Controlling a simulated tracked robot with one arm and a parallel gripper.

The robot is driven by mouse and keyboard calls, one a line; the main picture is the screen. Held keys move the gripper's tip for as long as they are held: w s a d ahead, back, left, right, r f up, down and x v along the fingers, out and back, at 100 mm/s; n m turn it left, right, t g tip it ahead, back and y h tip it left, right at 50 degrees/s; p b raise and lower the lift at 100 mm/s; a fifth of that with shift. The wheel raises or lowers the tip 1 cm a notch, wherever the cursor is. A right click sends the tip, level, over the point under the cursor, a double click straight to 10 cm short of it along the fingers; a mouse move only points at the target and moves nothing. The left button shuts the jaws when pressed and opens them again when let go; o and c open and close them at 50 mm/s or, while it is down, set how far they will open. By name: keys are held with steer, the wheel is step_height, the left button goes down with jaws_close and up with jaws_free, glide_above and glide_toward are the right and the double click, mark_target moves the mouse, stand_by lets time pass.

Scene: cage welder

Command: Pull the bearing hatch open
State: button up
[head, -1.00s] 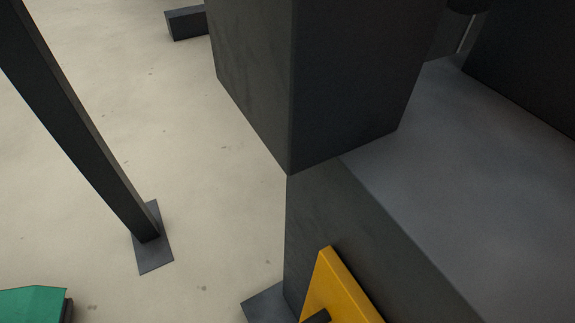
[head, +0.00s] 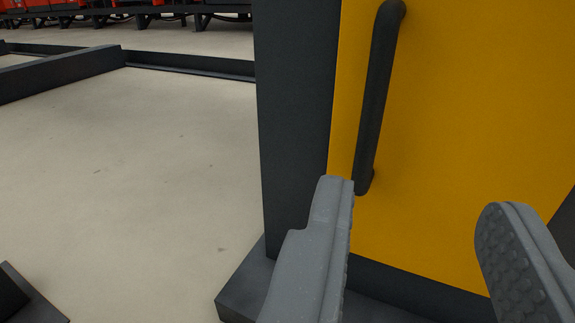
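The bearing hatch looks to be the yellow panel (head: 465,130) that fills the right side of the head view. It sits flat in a dark frame (head: 293,120). A dark bar handle (head: 377,95) runs nearly upright near the panel's left edge. My gripper (head: 418,195) is open, its two grey fingers wide apart at the bottom of the view. The left fingertip overlaps the handle's lower end in the picture; I cannot tell if it touches. Nothing is between the fingers except the yellow panel behind them. The panel's right edge is mostly out of view.
A dark foot (head: 245,285) of the frame stands on the floor at lower centre. Pale floor (head: 130,160) lies clear to the left. A low dark rail (head: 60,72) crosses it farther back. Red machines (head: 100,8) stand at the far top. A dark piece (head: 25,300) shows at lower left.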

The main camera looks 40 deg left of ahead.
mark_target(378, 98)
steer(key=b+x, duration=0.2)
steer(key=x, duration=0.4)
steer(key=b+x, duration=0.3)
steer(key=x, duration=0.4)
steer(key=shift+a+f, duration=0.15)
steer(key=shift+a, duration=0.4)
